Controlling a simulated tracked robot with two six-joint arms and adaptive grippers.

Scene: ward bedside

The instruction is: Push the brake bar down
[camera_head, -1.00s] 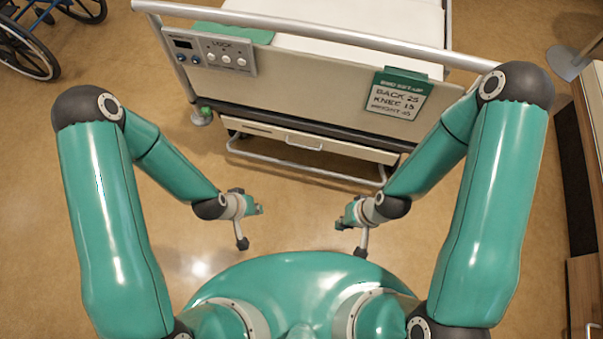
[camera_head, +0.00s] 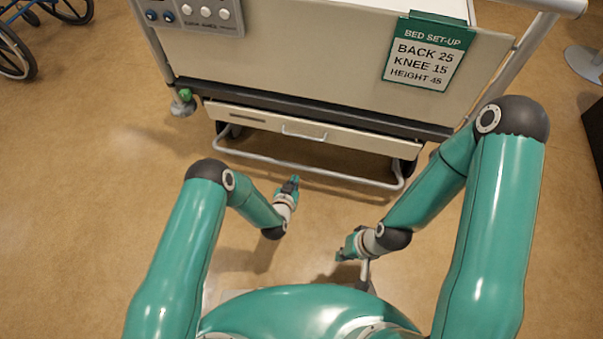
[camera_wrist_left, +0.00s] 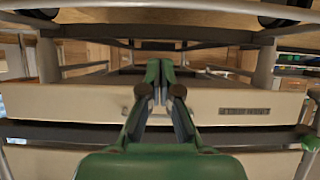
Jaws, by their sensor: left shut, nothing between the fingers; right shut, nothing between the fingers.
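The brake bar (camera_head: 310,176) is a light grey tube low across the foot of the bed, below the drawer. My left gripper (camera_head: 290,183) is shut and empty, with its fingertips pointing toward the bar. In the head view its tips appear just on the near side of the bar; I cannot tell whether they touch it. In the left wrist view the closed fingers (camera_wrist_left: 161,75) show in front of the bed end, which appears upside down. My right gripper (camera_head: 343,253) is shut and empty, lower and to the right, away from the bar.
A drawer (camera_head: 300,131) sits above the bar, under the footboard (camera_head: 310,55) with its set-up card (camera_head: 428,55) and control panel (camera_head: 201,14). A wheelchair (camera_head: 20,45) is far left.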

